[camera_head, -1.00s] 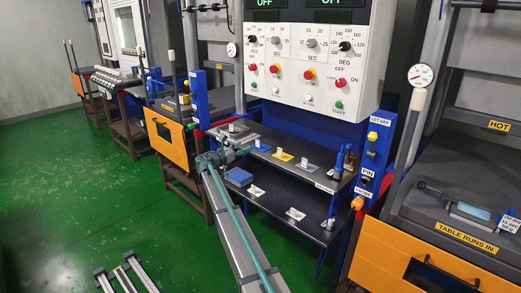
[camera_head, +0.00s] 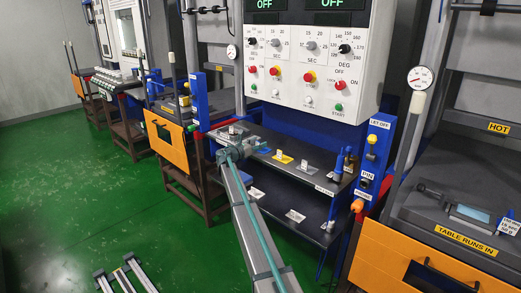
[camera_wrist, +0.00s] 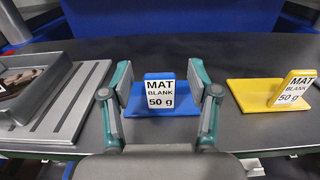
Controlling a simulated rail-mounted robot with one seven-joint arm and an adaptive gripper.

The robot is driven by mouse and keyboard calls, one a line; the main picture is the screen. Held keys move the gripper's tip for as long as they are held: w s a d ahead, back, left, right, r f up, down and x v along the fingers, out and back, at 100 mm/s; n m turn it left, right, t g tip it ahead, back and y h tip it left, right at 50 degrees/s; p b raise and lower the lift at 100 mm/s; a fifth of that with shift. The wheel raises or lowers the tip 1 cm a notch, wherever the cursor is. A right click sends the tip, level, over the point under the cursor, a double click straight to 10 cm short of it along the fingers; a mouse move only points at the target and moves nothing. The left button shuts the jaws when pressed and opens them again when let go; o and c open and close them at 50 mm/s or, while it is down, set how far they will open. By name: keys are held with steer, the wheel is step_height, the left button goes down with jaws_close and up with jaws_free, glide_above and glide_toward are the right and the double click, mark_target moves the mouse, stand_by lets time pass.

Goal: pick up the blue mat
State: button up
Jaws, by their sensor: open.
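The blue mat (camera_wrist: 182,130) lies flat on the dark shelf in the wrist view. A blue upright tab (camera_wrist: 159,75) with a white label reading "MAT BLANK 50 g" stands on it. My gripper (camera_wrist: 162,80) is open, with one finger on each side of the tab, and nothing is held. The fingers appear apart from the tab, though the exact gap in depth is unclear. In the head view my arm reaches to the upper shelf's left part, and my gripper there mostly covers the blue mat.
A yellow mat (camera_wrist: 255,96) with a similar label lies to the right; it also shows in the head view (camera_head: 283,157). A grey slotted tray (camera_wrist: 72,108) is close on the left. A lower shelf (camera_head: 283,205) holds labelled items. A control panel (camera_head: 305,60) hangs above.

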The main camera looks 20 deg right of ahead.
jaws_close()
stand_by(0.3)
